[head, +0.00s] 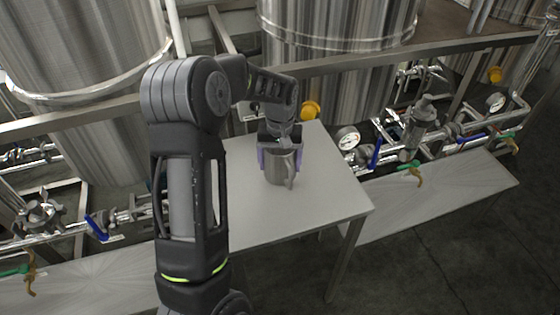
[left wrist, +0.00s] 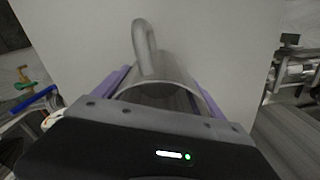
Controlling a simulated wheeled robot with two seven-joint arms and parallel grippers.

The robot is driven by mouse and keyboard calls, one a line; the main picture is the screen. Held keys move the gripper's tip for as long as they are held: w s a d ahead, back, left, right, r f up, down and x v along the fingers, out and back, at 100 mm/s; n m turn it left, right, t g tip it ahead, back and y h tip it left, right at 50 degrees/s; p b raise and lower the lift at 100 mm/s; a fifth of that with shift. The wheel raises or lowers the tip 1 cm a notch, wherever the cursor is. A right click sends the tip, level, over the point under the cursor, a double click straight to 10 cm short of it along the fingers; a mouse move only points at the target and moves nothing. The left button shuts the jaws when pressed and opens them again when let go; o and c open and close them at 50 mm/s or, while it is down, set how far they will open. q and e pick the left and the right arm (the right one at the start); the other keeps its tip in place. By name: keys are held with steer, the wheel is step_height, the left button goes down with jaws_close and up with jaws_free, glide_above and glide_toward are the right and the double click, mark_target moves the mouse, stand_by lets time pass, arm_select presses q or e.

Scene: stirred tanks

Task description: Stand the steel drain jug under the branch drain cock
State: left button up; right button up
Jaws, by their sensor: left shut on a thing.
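The steel jug (head: 280,171) is upright at the white table, its handle toward the front right in the head view. My left gripper (head: 280,158) is shut on it, with purple fingers on both sides of its body. I cannot tell whether its base touches the tabletop. In the left wrist view the jug (left wrist: 157,72) sits between the fingers with its handle pointing away. Small brass cocks with green handles hang from the pipework: one right of the table (head: 415,173), one farther right (head: 511,144), one at far left (head: 30,275). I cannot tell which is the branch drain cock. My right gripper is out of view.
The white table (head: 325,195) is bare around the jug. A low steel ledge (head: 440,200) runs under the right-hand cocks, and another (head: 90,285) lies at left. Large steel tanks (head: 335,80), pipes, gauges (head: 347,138) and blue-handled valves (head: 375,153) stand behind.

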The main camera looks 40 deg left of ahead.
arm_select(q)
steer(key=shift+f, duration=0.1)
steer(key=o, duration=1.5)
steer(key=shift+c, duration=0.2)
step_height(320, 180, up, 12)
steer(key=b, duration=0.1)
